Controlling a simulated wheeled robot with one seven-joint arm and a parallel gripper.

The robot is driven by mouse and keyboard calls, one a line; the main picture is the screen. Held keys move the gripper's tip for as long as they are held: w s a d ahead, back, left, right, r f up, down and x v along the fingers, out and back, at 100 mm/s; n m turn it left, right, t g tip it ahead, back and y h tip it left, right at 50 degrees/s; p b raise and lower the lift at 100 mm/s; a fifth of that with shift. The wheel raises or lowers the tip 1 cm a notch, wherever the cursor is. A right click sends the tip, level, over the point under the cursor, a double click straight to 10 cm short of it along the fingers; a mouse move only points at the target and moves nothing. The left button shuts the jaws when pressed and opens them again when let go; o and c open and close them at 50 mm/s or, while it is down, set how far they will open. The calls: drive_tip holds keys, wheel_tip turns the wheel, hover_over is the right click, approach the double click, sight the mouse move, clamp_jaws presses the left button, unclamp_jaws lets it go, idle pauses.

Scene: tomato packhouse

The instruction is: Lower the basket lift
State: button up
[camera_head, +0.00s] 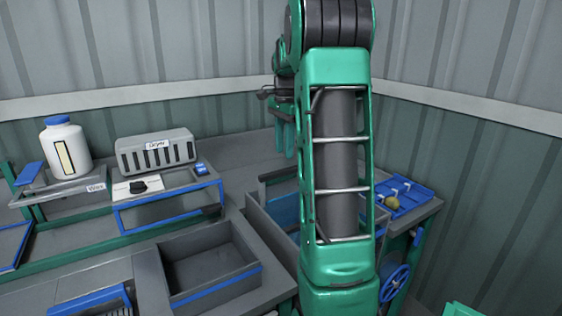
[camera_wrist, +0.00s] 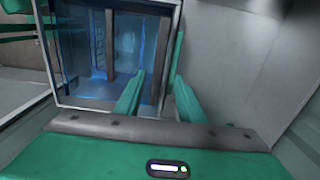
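A grey tank (camera_head: 262,222) with a blue interior stands partly behind my arm in the head view. In the wrist view the tank's pale rim (camera_wrist: 172,8) frames blue-lit water, upright posts (camera_wrist: 109,45) and a ladder-like strip (camera_wrist: 99,50). I cannot tell which part is the basket lift or how high it stands. My gripper (camera_head: 284,140) points down near the tank's back side. In the wrist view its green fingers (camera_wrist: 160,74) are apart, with nothing clearly held between them. A thin green strip beside the right finger is unclear.
A blue rack (camera_head: 405,196) with a yellowish round item lies right of my arm, above a blue handwheel (camera_head: 393,283). An empty grey bin (camera_head: 222,284) is in front. A grey labelled box (camera_head: 156,152) and a blue-capped white jar (camera_head: 66,150) stand left. Corrugated walls enclose the corner.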

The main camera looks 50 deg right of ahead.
wheel_tip(320, 180, up, 4)
drive_tip(key=shift+f, duration=0.25)
idle(0.5)
